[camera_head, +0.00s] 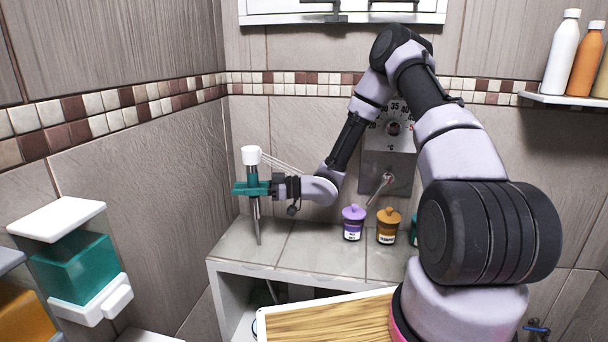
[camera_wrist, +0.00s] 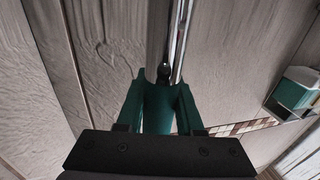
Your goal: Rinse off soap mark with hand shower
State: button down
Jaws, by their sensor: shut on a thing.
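My gripper (camera_head: 250,188), with teal fingers, is shut on the hand shower (camera_head: 251,155) above the left end of the tiled ledge. The hand shower has a white head on top and a thin grey part pointing down towards the ledge, roughly upright. In the wrist view the teal fingers (camera_wrist: 160,102) close around it, and a shiny metal length (camera_wrist: 181,38) runs up behind. Most of the shower's body is hidden by the fingers. I cannot make out a soap mark for certain; the wall in the wrist view shows only faint curved lines.
A purple-lidded jar (camera_head: 353,224) and an orange-brown jar (camera_head: 388,228) stand on the ledge (camera_head: 300,248), right of my gripper. Behind them is a temperature panel (camera_head: 386,150). A teal soap dispenser (camera_head: 78,266) hangs on the left wall. Bottles (camera_head: 562,55) stand on a right shelf.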

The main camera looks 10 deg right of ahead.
jog(key=shift+w+a, duration=0.1)
jog(key=shift+a, duration=0.15)
jog(key=shift+w+a, duration=0.25)
jog(key=shift+a, duration=0.3)
dwell(0.7)
jog(key=s+a, duration=0.2)
jog(key=s, duration=0.3)
jog(key=shift+s+a, duration=0.15)
jog(key=shift+s, duration=0.15)
